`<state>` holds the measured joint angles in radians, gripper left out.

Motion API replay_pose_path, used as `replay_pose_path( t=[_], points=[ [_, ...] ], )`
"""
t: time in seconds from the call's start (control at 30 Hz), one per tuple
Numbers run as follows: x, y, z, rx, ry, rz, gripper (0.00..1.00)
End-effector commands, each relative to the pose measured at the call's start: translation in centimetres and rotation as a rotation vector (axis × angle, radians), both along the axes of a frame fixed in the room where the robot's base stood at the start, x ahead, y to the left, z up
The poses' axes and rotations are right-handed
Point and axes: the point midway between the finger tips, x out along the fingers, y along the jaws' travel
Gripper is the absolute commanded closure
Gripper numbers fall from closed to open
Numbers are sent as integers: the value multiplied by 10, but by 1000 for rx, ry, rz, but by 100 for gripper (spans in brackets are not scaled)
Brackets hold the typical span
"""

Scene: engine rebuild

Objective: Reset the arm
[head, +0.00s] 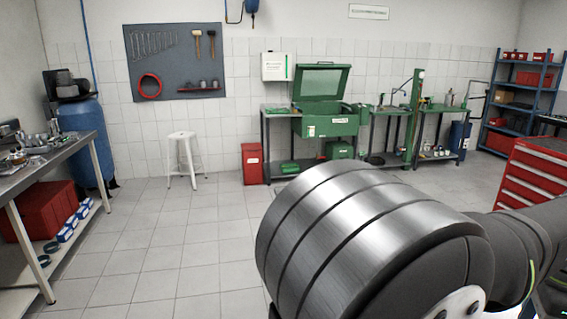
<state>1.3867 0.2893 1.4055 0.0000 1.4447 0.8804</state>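My arm fills the lower right of the head view. A large brushed-metal joint with dark seams sits in front, and a dark grey link runs off to the right edge. My gripper is not in the view, so its fingers and anything in them cannot be seen. The arm link hides part of the floor and the lower part of the red drawer cabinet (530,176).
A workbench (60,160) with small parts stands at left. A white stool (183,156), red bin (252,163) and green parts washer (325,122) stand along the back wall. Blue shelving (520,95) stands at back right. The tiled floor (180,235) at centre left is clear.

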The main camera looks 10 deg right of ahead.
Motion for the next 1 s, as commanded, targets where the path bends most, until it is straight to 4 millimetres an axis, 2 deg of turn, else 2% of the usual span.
replay_pose_path(
  t=[0.6, 0.8, 1.0],
  points=[
    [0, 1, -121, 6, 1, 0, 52],
    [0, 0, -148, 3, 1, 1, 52],
    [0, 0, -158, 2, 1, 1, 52]
  ],
)
